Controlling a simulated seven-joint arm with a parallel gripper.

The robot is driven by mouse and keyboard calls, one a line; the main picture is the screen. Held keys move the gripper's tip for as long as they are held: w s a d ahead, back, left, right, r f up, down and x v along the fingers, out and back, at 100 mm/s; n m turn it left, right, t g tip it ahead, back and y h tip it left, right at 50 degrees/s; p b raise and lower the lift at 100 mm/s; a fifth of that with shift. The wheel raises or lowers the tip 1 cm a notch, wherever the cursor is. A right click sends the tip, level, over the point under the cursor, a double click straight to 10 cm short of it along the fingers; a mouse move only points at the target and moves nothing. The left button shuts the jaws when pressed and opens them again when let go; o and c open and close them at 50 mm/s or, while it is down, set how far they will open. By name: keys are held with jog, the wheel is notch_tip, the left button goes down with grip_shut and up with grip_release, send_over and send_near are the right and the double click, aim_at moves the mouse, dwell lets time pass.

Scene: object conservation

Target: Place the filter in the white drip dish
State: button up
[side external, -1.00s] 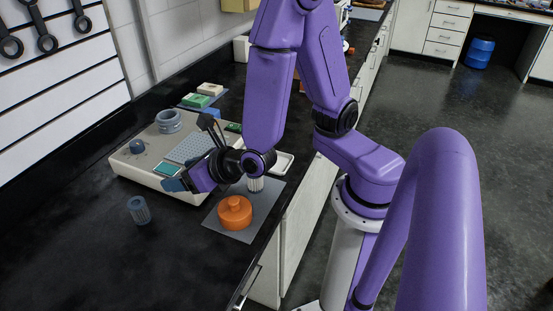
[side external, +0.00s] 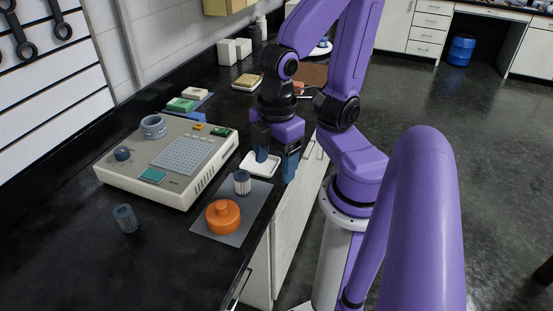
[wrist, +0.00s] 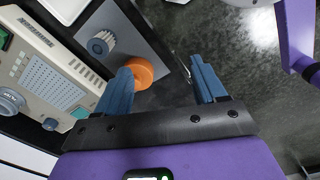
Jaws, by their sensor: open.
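The white drip dish (side external: 249,170) is a shallow square tray just behind the filter. Its corner shows at the top left of the wrist view (wrist: 75,12). My gripper (side external: 275,170) points down with its blue fingers apart and empty, to the right of the filter and near the dish's right side. One finger partly covers the dish.
The orange pot (side external: 223,217) stands on the grey mat (side external: 256,208). A beige instrument (side external: 196,172) is on the left, with a blue-grey ribbed cylinder (side external: 126,218) before it. The counter's edge runs close under my gripper. The black counter's near left is clear.

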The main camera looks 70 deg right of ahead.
jog(key=shift+s+a+r, duration=0.15)
jog(key=shift+s+a, duration=0.05)
jog(key=shift+s, duration=0.15)
jog(key=r+n, duration=0.2)
jog(key=n, duration=0.1)
send_over(122, 210)
jog(key=f, duration=1.2)
jog(key=shift+s+a+f, duration=0.15)
jog(key=shift+s+f, duration=0.05)
jog(key=shift+s, duration=0.05)
jog(key=shift+w+d+f, duration=0.15)
jog(key=shift+f, duration=1.15)
jog(key=shift+w+d+f, duration=0.1)
jog(key=shift+f, duration=1.2)
